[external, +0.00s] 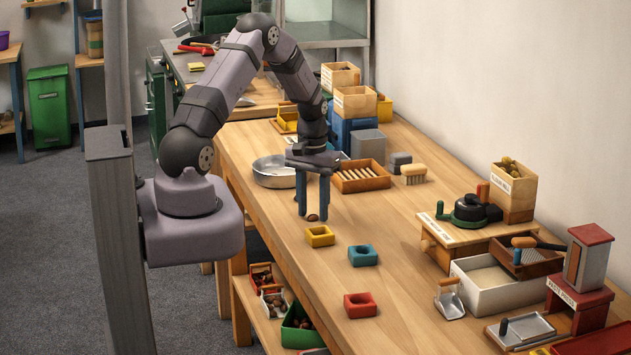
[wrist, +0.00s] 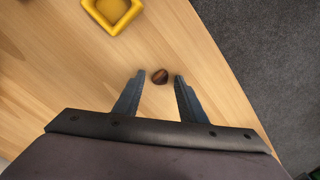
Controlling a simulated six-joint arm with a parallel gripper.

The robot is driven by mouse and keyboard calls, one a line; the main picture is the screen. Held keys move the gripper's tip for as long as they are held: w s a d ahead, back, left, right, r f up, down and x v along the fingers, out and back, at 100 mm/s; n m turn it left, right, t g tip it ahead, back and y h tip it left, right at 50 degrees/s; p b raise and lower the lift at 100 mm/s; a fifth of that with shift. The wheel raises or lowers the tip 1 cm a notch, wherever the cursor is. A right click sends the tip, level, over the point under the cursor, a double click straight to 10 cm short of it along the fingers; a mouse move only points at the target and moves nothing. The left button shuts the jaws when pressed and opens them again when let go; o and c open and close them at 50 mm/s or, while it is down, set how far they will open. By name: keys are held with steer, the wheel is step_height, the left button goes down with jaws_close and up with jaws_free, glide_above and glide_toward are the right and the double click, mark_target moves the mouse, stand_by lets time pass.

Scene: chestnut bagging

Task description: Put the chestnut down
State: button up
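A brown chestnut (external: 312,217) lies on the wooden table, near its front edge. It also shows in the wrist view (wrist: 160,77), between and slightly beyond my fingertips. My gripper (external: 313,215) points down over the chestnut with its two blue fingers apart. In the wrist view my gripper (wrist: 158,77) is open, with a gap between the chestnut and each finger. The fingertips are low, close to the table; whether they touch it I cannot tell.
A yellow square cup (external: 320,236) stands close by, with a blue cup (external: 362,255) and a red cup (external: 360,305) farther along. A round metal pan (external: 274,172) and a slatted wooden tray (external: 360,176) lie behind my gripper. The table edge is near.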

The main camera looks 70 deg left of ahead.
step_height(320, 180, up, 12)
steer(key=b, duration=0.4)
steer(key=s+d+m, duration=0.1)
steer(key=d+m, duration=0.3)
steer(key=d, duration=1.3)
steer(key=s+d+f+m, duration=0.3)
steer(key=s+d+m, duration=0.1)
steer(key=s+d, duration=0.7)
steer(key=shift+d+f, duration=0.35)
steer(key=shift+d, duration=0.5)
steer(key=shift+o, duration=0.6)
steer(key=shift+s+d+f, duration=0.1)
